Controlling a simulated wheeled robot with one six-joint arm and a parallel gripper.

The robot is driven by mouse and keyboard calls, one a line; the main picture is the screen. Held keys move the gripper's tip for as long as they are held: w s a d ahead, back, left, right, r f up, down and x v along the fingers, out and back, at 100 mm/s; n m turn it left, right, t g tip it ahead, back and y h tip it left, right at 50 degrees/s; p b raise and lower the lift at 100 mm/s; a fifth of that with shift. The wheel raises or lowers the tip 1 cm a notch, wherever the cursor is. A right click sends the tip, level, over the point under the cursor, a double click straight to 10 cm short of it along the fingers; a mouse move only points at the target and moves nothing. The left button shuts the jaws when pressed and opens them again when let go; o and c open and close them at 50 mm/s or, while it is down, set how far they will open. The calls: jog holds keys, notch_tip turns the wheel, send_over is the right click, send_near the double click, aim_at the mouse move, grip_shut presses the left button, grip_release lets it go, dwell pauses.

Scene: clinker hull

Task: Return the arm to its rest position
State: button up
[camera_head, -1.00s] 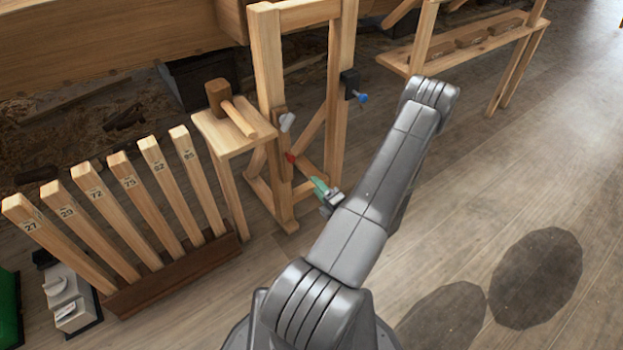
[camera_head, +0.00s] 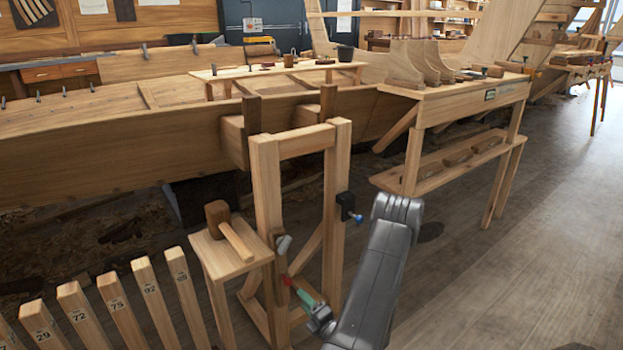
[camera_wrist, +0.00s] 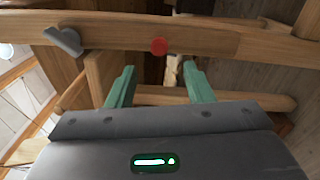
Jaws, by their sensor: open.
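My arm (camera_head: 375,280) reaches up from the bottom of the head view and bends down to my gripper (camera_head: 301,293), beside the lower part of an upright wooden frame (camera_head: 266,190). In the wrist view the two green fingers of my gripper (camera_wrist: 158,70) stand apart with nothing held between them. A wooden bar (camera_wrist: 205,40) with a round red spot (camera_wrist: 159,46) lies just beyond the fingertips. A grey lever-like piece (camera_wrist: 65,41) sits on that bar at the left.
A mallet (camera_head: 236,240) lies on a small wooden stand (camera_head: 222,262). Numbered wooden posts (camera_head: 120,310) stand at lower left. A workbench (camera_head: 470,98) stands behind at right, and a planked hull (camera_head: 110,150) spans the back left. Floor at right (camera_head: 500,270) is clear.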

aim_at(290, 284)
jog(key=b+x, duration=0.1)
jog(key=x, duration=0.7)
jog(key=shift+s, duration=0.1)
